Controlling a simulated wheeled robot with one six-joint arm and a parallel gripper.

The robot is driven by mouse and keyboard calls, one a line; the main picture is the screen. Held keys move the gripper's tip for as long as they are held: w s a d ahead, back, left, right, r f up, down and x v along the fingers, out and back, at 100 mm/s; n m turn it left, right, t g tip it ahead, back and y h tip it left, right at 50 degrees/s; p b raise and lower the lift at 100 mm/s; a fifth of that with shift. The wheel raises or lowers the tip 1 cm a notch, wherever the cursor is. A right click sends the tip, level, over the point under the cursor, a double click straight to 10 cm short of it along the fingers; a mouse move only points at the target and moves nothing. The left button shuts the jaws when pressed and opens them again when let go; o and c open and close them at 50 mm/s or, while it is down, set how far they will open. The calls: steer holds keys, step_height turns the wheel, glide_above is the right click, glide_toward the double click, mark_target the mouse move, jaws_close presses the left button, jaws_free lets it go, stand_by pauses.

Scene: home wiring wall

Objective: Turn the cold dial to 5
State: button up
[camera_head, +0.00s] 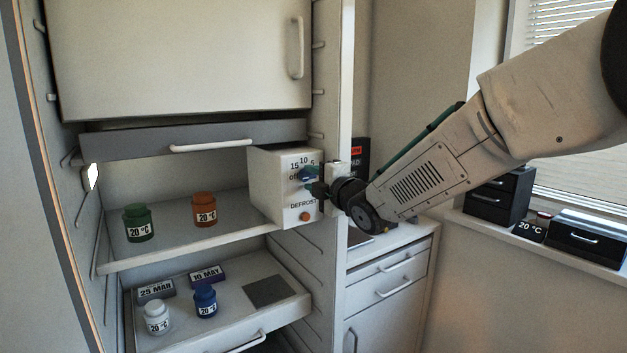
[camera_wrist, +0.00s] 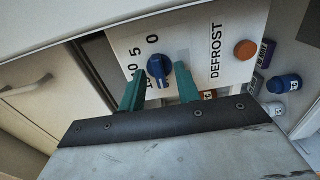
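The cold dial (camera_wrist: 158,68) is a small blue knob on the white control box (camera_head: 276,192), with printed numbers around part of it. In the head view the dial (camera_head: 307,174) is partly hidden by my gripper (camera_head: 318,188). In the wrist view my gripper (camera_wrist: 163,76) is open, its two green fingers on either side of the dial. A gap shows between the knob and the right finger; the left finger is close to the knob, and I cannot tell if it touches. The dial's exact setting is not readable.
An orange DEFROST button (camera_head: 305,216) sits below the dial. Green (camera_head: 139,223) and orange (camera_head: 204,209) jars stand on the shelf left of the box. White (camera_head: 157,318) and blue (camera_head: 205,300) jars stand in the pulled-out drawer below. A counter (camera_head: 390,250) is at the right.

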jaws_close()
steer(key=shift+m, duration=0.4)
steer(key=m, duration=0.5)
steer(key=shift+m, duration=0.3)
steer(key=m, duration=1.3)
steer(key=shift+m, duration=0.3)
steer(key=m, duration=0.6)
steer(key=shift+m, duration=0.3)
steer(key=shift+f, duration=0.1)
